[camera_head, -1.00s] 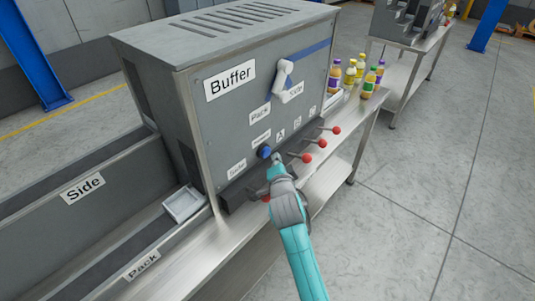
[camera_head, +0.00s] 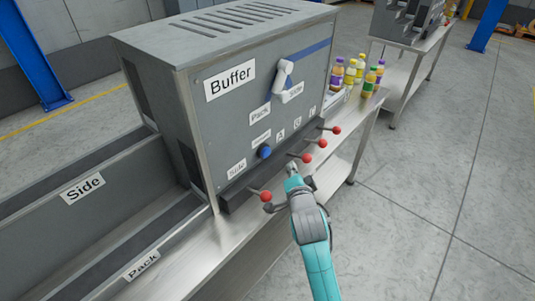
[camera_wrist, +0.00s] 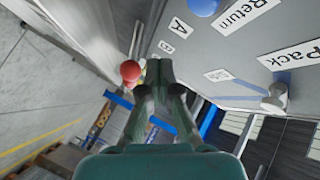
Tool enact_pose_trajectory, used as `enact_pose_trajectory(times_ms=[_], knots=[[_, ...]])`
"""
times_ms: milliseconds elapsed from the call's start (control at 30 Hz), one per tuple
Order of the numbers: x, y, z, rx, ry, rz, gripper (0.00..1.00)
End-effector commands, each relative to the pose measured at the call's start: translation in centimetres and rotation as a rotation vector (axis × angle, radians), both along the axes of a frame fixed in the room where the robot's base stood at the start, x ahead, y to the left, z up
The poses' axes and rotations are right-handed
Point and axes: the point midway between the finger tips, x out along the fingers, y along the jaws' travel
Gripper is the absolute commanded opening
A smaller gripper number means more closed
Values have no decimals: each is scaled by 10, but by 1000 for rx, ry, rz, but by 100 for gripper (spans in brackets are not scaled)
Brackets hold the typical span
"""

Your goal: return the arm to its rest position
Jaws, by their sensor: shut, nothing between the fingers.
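My gripper (camera_head: 291,170) is in front of the Buffer machine's panel in the head view, a little right of and below the blue button (camera_head: 264,151). It is shut and empty, apart from the button. In the wrist view the closed fingers (camera_wrist: 161,68) point along the panel, with a red lever knob (camera_wrist: 130,72) beside them at the left. The blue button (camera_wrist: 203,6) shows at the top edge there. My teal arm reaches up from the bottom of the head view.
Several red-knobbed levers (camera_head: 307,158) stick out below the panel, close to my gripper. A white switch handle (camera_head: 285,80) sits higher up. Several bottles (camera_head: 360,72) stand on the bench at the right. Side and Pack lanes lie at the left. Floor at the right is clear.

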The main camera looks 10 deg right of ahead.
Motion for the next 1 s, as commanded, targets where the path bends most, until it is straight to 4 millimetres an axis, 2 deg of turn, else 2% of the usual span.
enact_pose_trajectory(times_ms=[333,467,567,667,800,1000], knots=[[0,0,-1,-1,1,0,0],[-12,1,-12,-22,10,11,0],[-34,2,-31,-67,22,35,0],[-66,3,-53,-128,35,69,0],[-114,6,-79,-221,48,116,0],[-184,9,-106,-348,64,179,0]])
